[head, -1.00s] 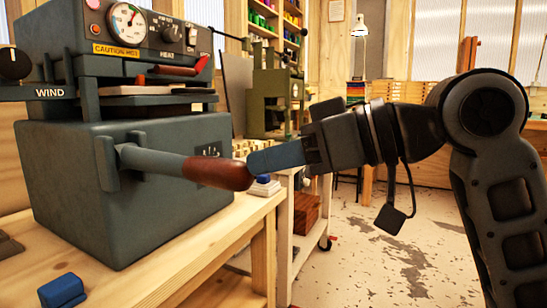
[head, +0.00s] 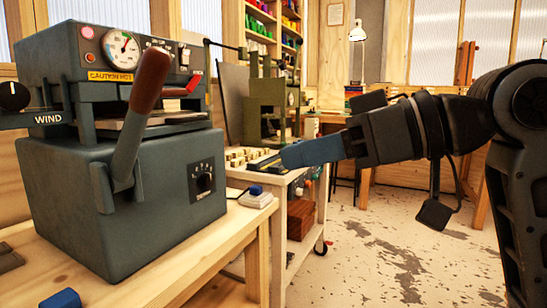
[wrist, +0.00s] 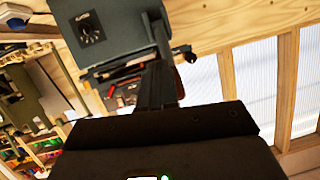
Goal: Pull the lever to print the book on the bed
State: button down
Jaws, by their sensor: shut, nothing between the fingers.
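The grey press (head: 120,190) stands on the wooden bench at the left. Its lever (head: 126,150), a grey bar with a red-brown grip, stands raised and leans slightly right. A pale, thin layered thing (head: 135,123), perhaps the book, lies on the bed under the heated head; its details are partly behind the lever. My gripper (head: 285,157) is shut and empty, with blue fingertips, to the right of the lever and clear of it. In the wrist view, my dark gripper (wrist: 158,88) points toward the tilted press (wrist: 110,32).
A wooden bench (head: 190,272) carries the press and a small blue block (head: 60,299). A white cart (head: 285,185) with type blocks and a green press (head: 265,108) stands behind my gripper. The floor at the right is open.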

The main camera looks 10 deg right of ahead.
jog(key=shift+v, duration=1.95)
jog(key=shift+r, duration=0.1)
